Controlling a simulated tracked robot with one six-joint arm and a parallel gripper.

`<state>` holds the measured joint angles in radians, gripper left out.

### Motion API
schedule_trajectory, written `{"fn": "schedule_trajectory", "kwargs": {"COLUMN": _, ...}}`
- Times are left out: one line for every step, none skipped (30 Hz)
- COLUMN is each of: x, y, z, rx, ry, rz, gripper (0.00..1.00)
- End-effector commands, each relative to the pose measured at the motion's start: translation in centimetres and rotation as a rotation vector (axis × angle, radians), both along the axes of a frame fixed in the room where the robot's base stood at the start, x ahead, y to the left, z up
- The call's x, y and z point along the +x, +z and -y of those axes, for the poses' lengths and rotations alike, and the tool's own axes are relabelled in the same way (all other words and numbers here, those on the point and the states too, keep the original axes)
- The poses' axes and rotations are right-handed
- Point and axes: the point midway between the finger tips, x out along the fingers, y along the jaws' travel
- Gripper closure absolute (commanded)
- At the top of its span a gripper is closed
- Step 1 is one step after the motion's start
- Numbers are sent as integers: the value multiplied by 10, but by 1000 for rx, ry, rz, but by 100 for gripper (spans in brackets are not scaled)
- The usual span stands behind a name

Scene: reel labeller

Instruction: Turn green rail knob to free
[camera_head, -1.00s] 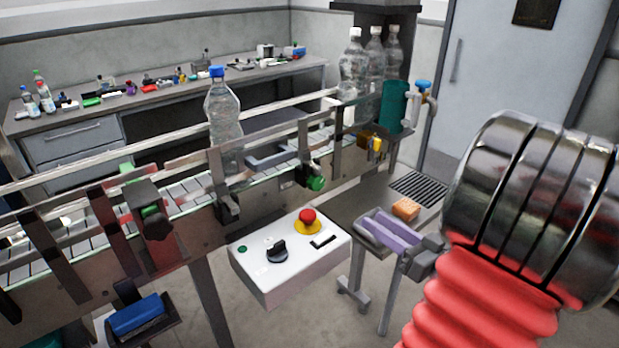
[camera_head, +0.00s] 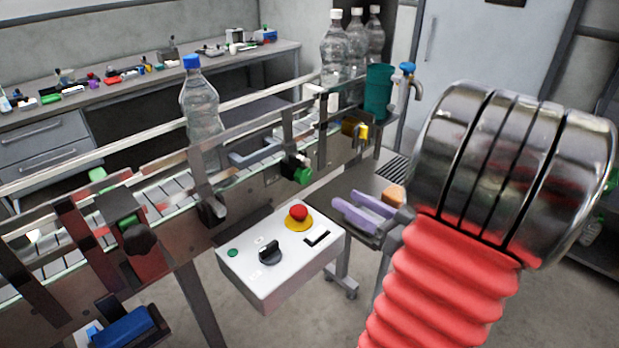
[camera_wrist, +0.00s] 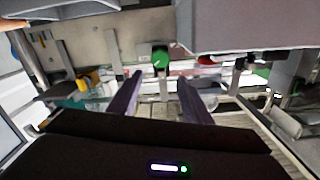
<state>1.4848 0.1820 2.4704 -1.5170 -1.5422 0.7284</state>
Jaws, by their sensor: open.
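The green knob (camera_head: 303,175) sits on a black clamp at the front of the conveyor's rail. It also shows in the wrist view (camera_wrist: 160,57), just beyond and between my fingertips. My gripper (camera_head: 343,200) has two pale purple fingers, spread apart with nothing between them. In the head view it is right of the green knob and slightly lower, apart from it. In the wrist view my gripper (camera_wrist: 160,80) points toward the knob. A dark knob (camera_head: 140,238) with green behind it is on another rail bracket at the left.
A white control box (camera_head: 280,262) with a red stop button (camera_head: 298,212) and black switch is below the knob. A clear bottle (camera_head: 203,110) stands on the conveyor; several more are farther back. An orange block (camera_head: 394,194) and a teal cup (camera_head: 379,92) are nearby.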

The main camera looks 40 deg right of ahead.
Motion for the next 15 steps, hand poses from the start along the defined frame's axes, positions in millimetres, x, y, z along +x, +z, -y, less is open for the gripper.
{"fn": "schedule_trajectory", "kwargs": {"x": 1, "y": 0, "z": 0, "rx": 0, "ry": 1, "rz": 0, "gripper": 52}}
{"fn": "schedule_trajectory", "kwargs": {"x": 1, "y": 0, "z": 0, "rx": 0, "ry": 1, "rz": 0, "gripper": 50}}
{"fn": "schedule_trajectory", "kwargs": {"x": 3, "y": 0, "z": 0, "rx": 0, "ry": 1, "rz": -1, "gripper": 47}}
{"fn": "schedule_trajectory", "kwargs": {"x": 4, "y": 0, "z": -1, "rx": 0, "ry": 2, "rz": 0, "gripper": 45}}
{"fn": "schedule_trajectory", "kwargs": {"x": 5, "y": 0, "z": -1, "rx": 0, "ry": 2, "rz": 0, "gripper": 45}}
{"fn": "schedule_trajectory", "kwargs": {"x": 8, "y": 0, "z": -1, "rx": 0, "ry": 3, "rz": 0, "gripper": 45}}
{"fn": "schedule_trajectory", "kwargs": {"x": 10, "y": 0, "z": -1, "rx": 0, "ry": 3, "rz": 0, "gripper": 45}}
{"fn": "schedule_trajectory", "kwargs": {"x": 12, "y": 0, "z": -1, "rx": 0, "ry": 3, "rz": 0, "gripper": 45}}
{"fn": "schedule_trajectory", "kwargs": {"x": 15, "y": 0, "z": -1, "rx": 0, "ry": 3, "rz": 0, "gripper": 45}}
{"fn": "schedule_trajectory", "kwargs": {"x": 18, "y": 0, "z": -1, "rx": 0, "ry": 5, "rz": -1, "gripper": 45}}
{"fn": "schedule_trajectory", "kwargs": {"x": 21, "y": 0, "z": -2, "rx": 0, "ry": 5, "rz": 0, "gripper": 45}}
{"fn": "schedule_trajectory", "kwargs": {"x": 25, "y": 0, "z": -2, "rx": 0, "ry": 4, "rz": 0, "gripper": 45}}
{"fn": "schedule_trajectory", "kwargs": {"x": 28, "y": 0, "z": -2, "rx": 0, "ry": 5, "rz": 0, "gripper": 45}}
{"fn": "schedule_trajectory", "kwargs": {"x": 31, "y": 0, "z": -2, "rx": 0, "ry": 6, "rz": -1, "gripper": 45}}
{"fn": "schedule_trajectory", "kwargs": {"x": 35, "y": 0, "z": -2, "rx": 0, "ry": 4, "rz": -1, "gripper": 45}}
